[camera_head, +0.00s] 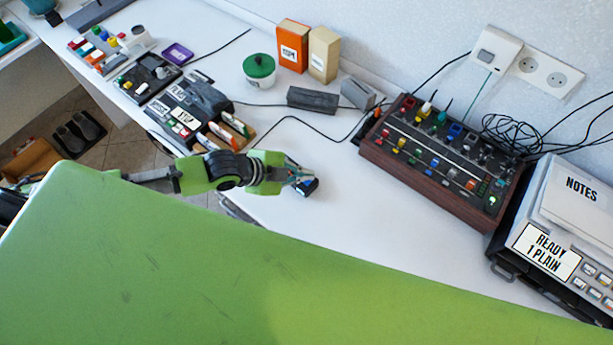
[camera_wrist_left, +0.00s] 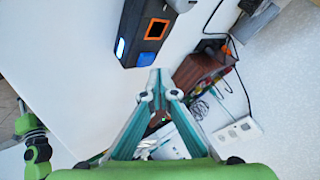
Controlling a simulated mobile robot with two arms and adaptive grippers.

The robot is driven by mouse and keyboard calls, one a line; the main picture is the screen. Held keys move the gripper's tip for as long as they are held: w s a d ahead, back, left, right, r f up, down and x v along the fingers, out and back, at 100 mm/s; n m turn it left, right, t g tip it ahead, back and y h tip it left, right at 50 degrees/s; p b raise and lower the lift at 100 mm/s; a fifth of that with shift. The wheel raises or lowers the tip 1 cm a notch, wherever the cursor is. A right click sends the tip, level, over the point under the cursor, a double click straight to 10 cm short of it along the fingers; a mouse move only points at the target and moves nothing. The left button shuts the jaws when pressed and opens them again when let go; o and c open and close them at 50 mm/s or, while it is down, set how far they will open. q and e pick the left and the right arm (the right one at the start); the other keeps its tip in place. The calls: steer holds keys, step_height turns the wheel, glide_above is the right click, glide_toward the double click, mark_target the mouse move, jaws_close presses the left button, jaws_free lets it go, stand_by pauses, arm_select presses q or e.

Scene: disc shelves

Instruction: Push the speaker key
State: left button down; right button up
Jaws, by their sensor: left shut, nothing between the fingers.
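My left gripper (camera_head: 298,177) is low over the middle of the white table, shut with nothing in it. Its teal fingers come together in the left wrist view (camera_wrist_left: 156,82). A small black device (camera_head: 308,188) is right at the fingertips in the head view. The left wrist view shows it as a black box (camera_wrist_left: 135,27) with an orange-framed square, a blue patch and a bright light, just beyond the fingertips. Touch cannot be told. A wood-sided panel (camera_head: 436,163) with many coloured keys and knobs stands to the right. I cannot read which key is the speaker key.
Grey boxes (camera_head: 312,99), a green-lidded tub (camera_head: 259,69) and cartons (camera_head: 292,46) stand towards the wall. A printer-like machine (camera_head: 545,247) is at the right. Cables (camera_head: 300,120) cross the table. My large green body part covers the front. The table right of the gripper is clear.

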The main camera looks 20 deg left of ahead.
arm_select(q)
step_height(320, 180, up, 6)
steer(key=p, duration=0.5)
steer(key=shift+p, duration=0.3)
stand_by(1.2)
